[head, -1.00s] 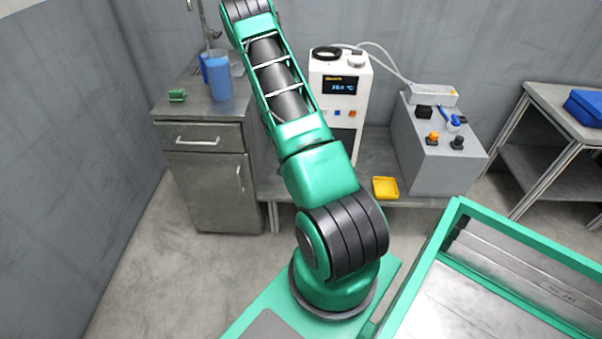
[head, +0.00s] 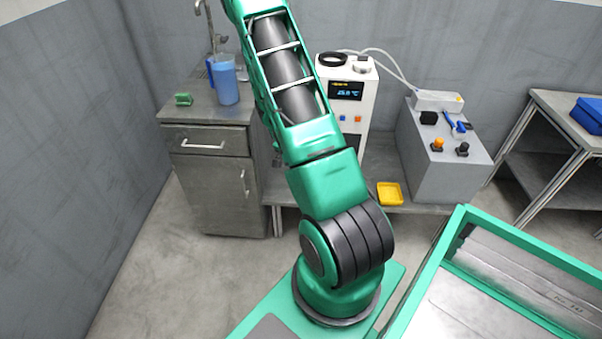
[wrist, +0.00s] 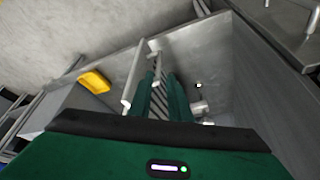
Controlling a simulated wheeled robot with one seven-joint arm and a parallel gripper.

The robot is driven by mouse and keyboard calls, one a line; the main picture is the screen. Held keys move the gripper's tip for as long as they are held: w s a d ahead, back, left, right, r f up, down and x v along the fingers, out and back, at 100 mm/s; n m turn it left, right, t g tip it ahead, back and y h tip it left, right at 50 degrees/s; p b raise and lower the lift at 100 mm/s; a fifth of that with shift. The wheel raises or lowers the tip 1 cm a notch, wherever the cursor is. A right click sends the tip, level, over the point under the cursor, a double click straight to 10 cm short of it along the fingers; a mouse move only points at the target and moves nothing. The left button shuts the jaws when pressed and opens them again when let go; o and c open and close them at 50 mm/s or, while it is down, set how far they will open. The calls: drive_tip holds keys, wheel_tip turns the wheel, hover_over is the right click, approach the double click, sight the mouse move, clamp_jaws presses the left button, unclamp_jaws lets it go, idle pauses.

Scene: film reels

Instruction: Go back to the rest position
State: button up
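My green arm rises from its base in the head view and runs out of the top edge, so my gripper is outside that view. In the wrist view, my gripper (wrist: 163,100) shows as two green fingers with dark striped pads, close together beyond my green wrist housing. I see no object held in it, but the gap between the fingertips is unclear. Pale metal bars and a grey metal surface lie behind the fingers.
A metal cabinet (head: 212,185) carries a blue jug (head: 226,82) and a green block (head: 183,99). A white device (head: 345,90), a yellow tray (head: 390,194) and a grey control box (head: 440,160) stand right of my arm. Bare floor lies in front of the cabinet.

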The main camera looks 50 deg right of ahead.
drive_tip(key=shift+a+r, duration=0.25)
drive_tip(key=shift+r, duration=0.4)
drive_tip(key=s+a+r+n+y, duration=0.1)
drive_tip(key=s+a+r+n, duration=0.3)
drive_tip(key=r, duration=0.6)
drive_tip(key=s+a+r+y, duration=0.15)
drive_tip(key=a+r, duration=0.35)
drive_tip(key=r, duration=0.5)
drive_tip(key=s+a+r+n+y, duration=0.1)
drive_tip(key=s+a+r+n, duration=0.2)
drive_tip(key=s+a+r, duration=0.3)
drive_tip(key=s+a+r+n+y, duration=0.1)
drive_tip(key=s+a+r+n, duration=0.2)
drive_tip(key=s+a+r, duration=0.3)
drive_tip(key=s+a, duration=0.1)
drive_tip(key=s, duration=0.3)
drive_tip(key=shift+s+a+n, duration=0.3)
drive_tip(key=shift+s+n, duration=0.05)
drive_tip(key=shift+n, duration=0.05)
